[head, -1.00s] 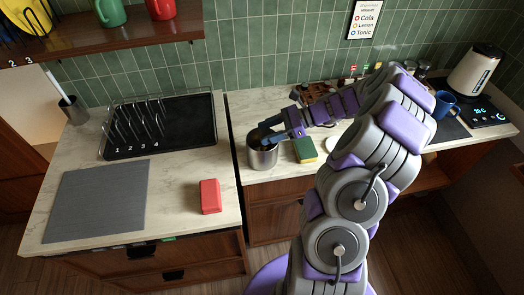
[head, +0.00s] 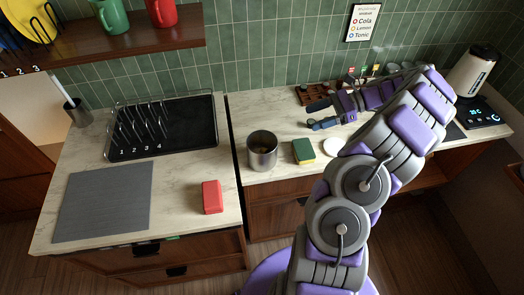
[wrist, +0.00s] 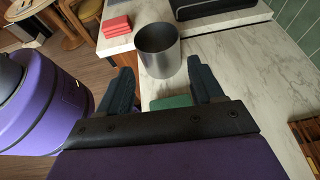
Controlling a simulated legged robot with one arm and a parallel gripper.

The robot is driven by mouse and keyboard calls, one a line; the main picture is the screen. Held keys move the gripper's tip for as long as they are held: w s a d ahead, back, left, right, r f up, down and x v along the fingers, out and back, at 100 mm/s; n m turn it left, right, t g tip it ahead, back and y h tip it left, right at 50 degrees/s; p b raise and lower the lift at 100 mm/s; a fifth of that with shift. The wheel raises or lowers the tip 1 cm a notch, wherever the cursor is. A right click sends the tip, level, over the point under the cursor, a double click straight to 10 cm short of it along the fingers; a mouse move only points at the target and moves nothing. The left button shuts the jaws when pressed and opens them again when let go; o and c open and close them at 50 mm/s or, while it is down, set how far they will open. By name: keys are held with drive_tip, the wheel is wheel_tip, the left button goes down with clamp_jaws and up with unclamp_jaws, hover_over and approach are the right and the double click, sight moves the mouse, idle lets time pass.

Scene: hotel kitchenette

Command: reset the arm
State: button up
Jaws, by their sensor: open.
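My arm reaches over the right counter. My gripper (head: 312,114) is open, its two dark blue fingers pointing left above the marble, with nothing between them in the head view. A metal canister (head: 262,155) stands upright on the counter to the left of the fingers, apart from them. In the wrist view the open gripper (wrist: 160,88) has the canister (wrist: 158,55) beyond its fingertips. Part of a green and yellow sponge (head: 304,151) shows as a green patch low between the fingers in the wrist view.
A red block (head: 211,197) and a grey mat (head: 103,201) lie on the left counter, with a black dish rack (head: 190,125) behind. A white round item (head: 334,145) lies near my arm. A kettle (head: 476,68) stands at the far right. A gap separates the counters.

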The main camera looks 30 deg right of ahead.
drive_tip(key=shift+s+d+r, duration=0.1)
drive_tip(key=shift+s+d, duration=0.05)
drive_tip(key=shift+d, duration=0.35)
drive_tip(key=shift+a, duration=0.1)
drive_tip(key=s+a+r+n+g+h, duration=0.1)
drive_tip(key=s+a+r+n+g, duration=0.2)
drive_tip(key=a, duration=0.6)
drive_tip(key=a+r+n+g+h, duration=0.1)
drive_tip(key=a+r+n, duration=0.2)
drive_tip(key=a+n, duration=0.35)
drive_tip(key=s+a+r+n+g+h, duration=0.2)
drive_tip(key=a+r+g, duration=0.15)
drive_tip(key=a, duration=0.75)
drive_tip(key=s+a+n+h, duration=0.4)
drive_tip(key=s+a+n, duration=0.2)
drive_tip(key=s, duration=0.5)
drive_tip(key=s+d+f+n+h, duration=0.1)
drive_tip(key=s+n+h, duration=0.1)
drive_tip(key=s, duration=0.3)
drive_tip(key=s+d+f+n+t+h, duration=0.1)
drive_tip(key=s+f+n+h, duration=0.1)
drive_tip(key=s, duration=0.3)
drive_tip(key=shift+s+d+f+h, duration=0.15)
drive_tip(key=shift+s+d+h, duration=0.15)
